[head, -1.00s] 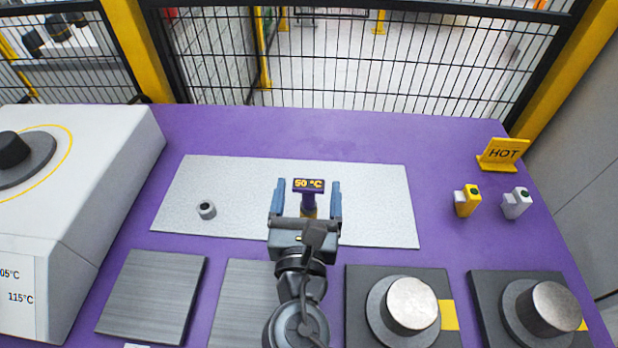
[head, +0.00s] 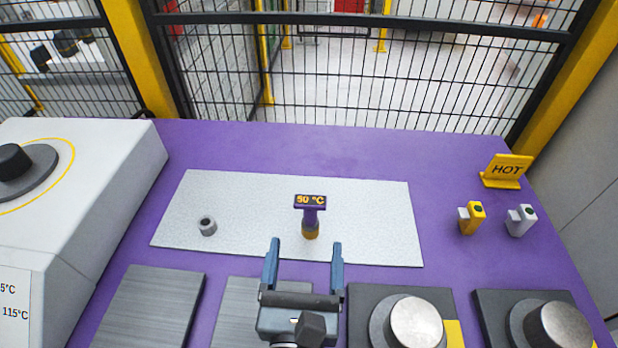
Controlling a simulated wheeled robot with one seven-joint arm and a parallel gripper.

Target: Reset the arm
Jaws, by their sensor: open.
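My gripper (head: 303,254) is open, with its two blue-grey fingers pointing toward the back of the table. Nothing shows between the fingers. Just beyond the fingertips, a small purple and yellow post with a "50 °C" display (head: 310,202) stands upright on the pale grey mat (head: 370,222). The gripper looks apart from it. Part of my arm below the gripper is cut off by the bottom edge.
A small grey ring (head: 207,226) sits on the mat's left. Dark plates (head: 150,305) and fixtures with metal cylinders (head: 416,322) line the front. A white machine (head: 95,190) stands left. A yellow HOT sign (head: 507,170) and yellow (head: 472,217) and white (head: 520,219) devices stand right.

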